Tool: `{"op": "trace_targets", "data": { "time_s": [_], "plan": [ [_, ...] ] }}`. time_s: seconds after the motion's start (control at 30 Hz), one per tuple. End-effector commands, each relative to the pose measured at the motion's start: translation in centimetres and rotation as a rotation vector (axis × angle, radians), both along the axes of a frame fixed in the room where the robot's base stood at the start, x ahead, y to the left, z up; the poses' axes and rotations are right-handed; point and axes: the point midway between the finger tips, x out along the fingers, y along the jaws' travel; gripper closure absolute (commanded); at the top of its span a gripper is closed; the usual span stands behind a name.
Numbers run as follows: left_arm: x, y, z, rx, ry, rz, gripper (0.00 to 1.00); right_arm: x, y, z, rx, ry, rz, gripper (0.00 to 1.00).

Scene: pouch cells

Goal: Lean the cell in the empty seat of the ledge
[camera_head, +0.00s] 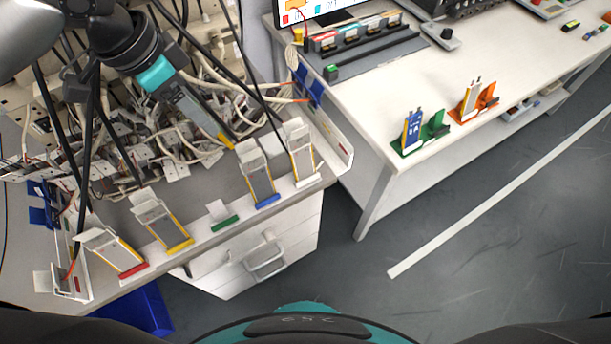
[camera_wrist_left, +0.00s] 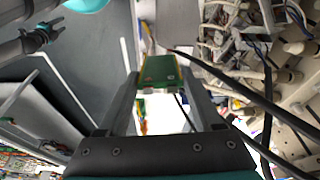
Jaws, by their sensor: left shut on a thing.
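My left gripper (camera_head: 205,118) is shut on a flat cell, hanging above the cluttered bench behind the ledge. In the left wrist view the cell (camera_wrist_left: 160,70) shows a green end with yellow edges between the two fingers; in the head view the fingers hide much of it. The ledge (camera_head: 200,236) runs along the bench's front. Its green seat (camera_head: 225,222) is empty, with a small pale backrest. Cells lean in the red seat (camera_head: 132,271), yellow seat (camera_head: 180,245), blue seat (camera_head: 267,201) and white seat (camera_head: 308,181). A dark gripper, probably my right (camera_wrist_left: 50,30), shows small in the wrist view.
Cables and pale connectors (camera_head: 150,150) crowd the bench behind the ledge, and dark cables hang near my left arm. A white table (camera_head: 365,105) at right holds a green stand (camera_head: 434,127) and an orange stand (camera_head: 487,97), each with a cell. Drawers (camera_head: 265,262) are below the ledge.

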Motion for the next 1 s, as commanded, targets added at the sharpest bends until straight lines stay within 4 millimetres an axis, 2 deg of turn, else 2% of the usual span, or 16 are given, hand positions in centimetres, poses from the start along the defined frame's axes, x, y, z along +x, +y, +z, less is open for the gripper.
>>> {"op": "trace_targets", "data": {
  "time_s": [0.8, 1.0],
  "plan": [
    [-1.6, 3.1, -7.1, 0.001, 0.003, -1.320, 0.64, 0.1, -0.3, 0.9, -0.005, -0.002, 0.000, 0.50],
    [-2.2, 3.8, -8.6, 0.003, 0.001, -1.576, 0.64, 0.1, -0.3, 1.1, -0.004, -0.002, 0.000, 0.50]
  ]
}}
